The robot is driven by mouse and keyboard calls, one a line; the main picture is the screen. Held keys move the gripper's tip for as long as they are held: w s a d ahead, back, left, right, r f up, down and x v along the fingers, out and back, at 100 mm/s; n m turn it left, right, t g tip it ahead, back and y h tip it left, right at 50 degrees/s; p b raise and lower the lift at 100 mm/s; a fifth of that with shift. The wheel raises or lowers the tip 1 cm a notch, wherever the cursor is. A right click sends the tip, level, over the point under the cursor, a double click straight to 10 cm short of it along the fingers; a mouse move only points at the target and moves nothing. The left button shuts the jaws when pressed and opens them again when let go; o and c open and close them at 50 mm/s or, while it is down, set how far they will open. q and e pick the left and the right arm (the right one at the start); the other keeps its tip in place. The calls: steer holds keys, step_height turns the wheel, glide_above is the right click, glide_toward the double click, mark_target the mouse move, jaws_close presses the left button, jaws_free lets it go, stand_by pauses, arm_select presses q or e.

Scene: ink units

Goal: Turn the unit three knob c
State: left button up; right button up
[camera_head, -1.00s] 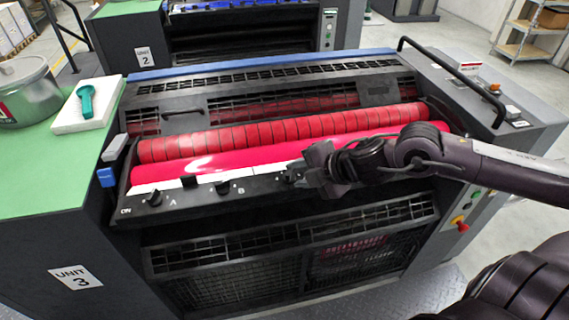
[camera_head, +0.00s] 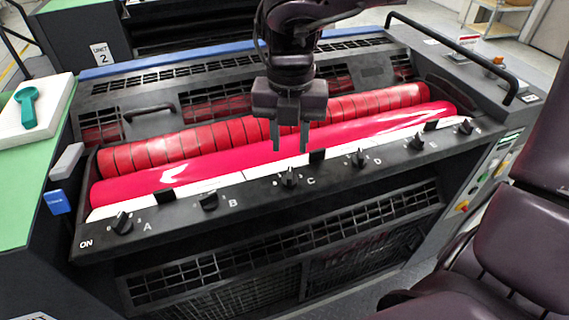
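Knob C (camera_head: 289,178) is a small black knob on the dark front panel (camera_head: 255,203) of unit three, just left of the letter C, with small scale marks around it. My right gripper (camera_head: 290,149) comes down from the top of the head view. Its two fingers point down with a gap between them, and nothing shows in the gap. The fingertips appear just above knob C in the picture, over the magenta roller; I cannot tell their exact distance from the knob. My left gripper is not in view.
Knob A (camera_head: 121,222) and knob B (camera_head: 208,199) are to the left; knob D (camera_head: 359,158) and knob E (camera_head: 416,142) are to the right. The red roller (camera_head: 200,137) and magenta roller (camera_head: 150,180) lie behind the panel. A dark handrail (camera_head: 460,45) stands at right.

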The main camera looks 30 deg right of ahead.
mark_target(290, 172)
step_height(290, 172, down, 7)
steer(key=shift+s+f+p, duration=0.1)
steer(key=shift+p, duration=0.2)
steer(key=shift+c, duration=0.3)
jaws_close()
